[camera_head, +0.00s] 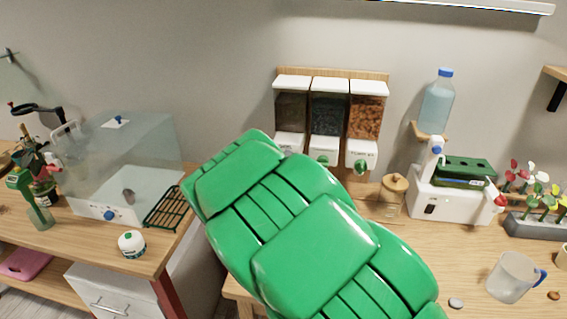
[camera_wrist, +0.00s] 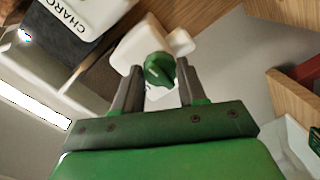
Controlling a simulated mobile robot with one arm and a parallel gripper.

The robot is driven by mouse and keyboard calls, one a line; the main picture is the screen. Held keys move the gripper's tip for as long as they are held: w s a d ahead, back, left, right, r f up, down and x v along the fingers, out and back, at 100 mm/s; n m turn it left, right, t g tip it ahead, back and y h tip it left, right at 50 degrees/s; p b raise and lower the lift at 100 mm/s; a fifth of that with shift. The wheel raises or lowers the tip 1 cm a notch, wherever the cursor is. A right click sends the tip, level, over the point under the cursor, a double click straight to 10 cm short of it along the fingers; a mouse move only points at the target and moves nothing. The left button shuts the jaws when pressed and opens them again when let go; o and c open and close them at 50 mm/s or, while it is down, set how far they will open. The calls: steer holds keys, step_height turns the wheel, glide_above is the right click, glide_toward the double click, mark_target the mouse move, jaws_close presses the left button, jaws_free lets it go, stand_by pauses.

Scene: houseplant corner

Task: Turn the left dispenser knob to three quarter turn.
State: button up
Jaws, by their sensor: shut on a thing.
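The dispenser rack (camera_head: 331,75) hangs on the wall in the head view, with three bins side by side. The left bin (camera_head: 291,112) holds dark contents; its knob is hidden behind my green arm. In the wrist view the left dispenser knob (camera_wrist: 158,66) is green with a small pale mark, on a white spout (camera_wrist: 140,40). My gripper (camera_wrist: 155,76) has one grey finger on each side of this knob and is shut on it. The neighbouring bin's label (camera_wrist: 72,10) reads "CHARC", cut off by the frame edge.
The middle knob (camera_head: 323,160) and right knob (camera_head: 361,167) sit close beside. A lidded jar (camera_head: 393,196) and a white machine (camera_head: 450,200) stand on the wooden table to the right. A clear tank (camera_head: 120,165) stands on the left table.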

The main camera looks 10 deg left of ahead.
steer(key=n, duration=1.2)
steer(key=n+t, duration=0.1)
steer(key=n, duration=1)
steer(key=n+t, duration=0.1)
steer(key=n, duration=1.1)
steer(key=shift+f+n, duration=0.3)
stand_by(0.4)
steer(key=o, duration=1.1)
steer(key=shift+c, duration=0.2)
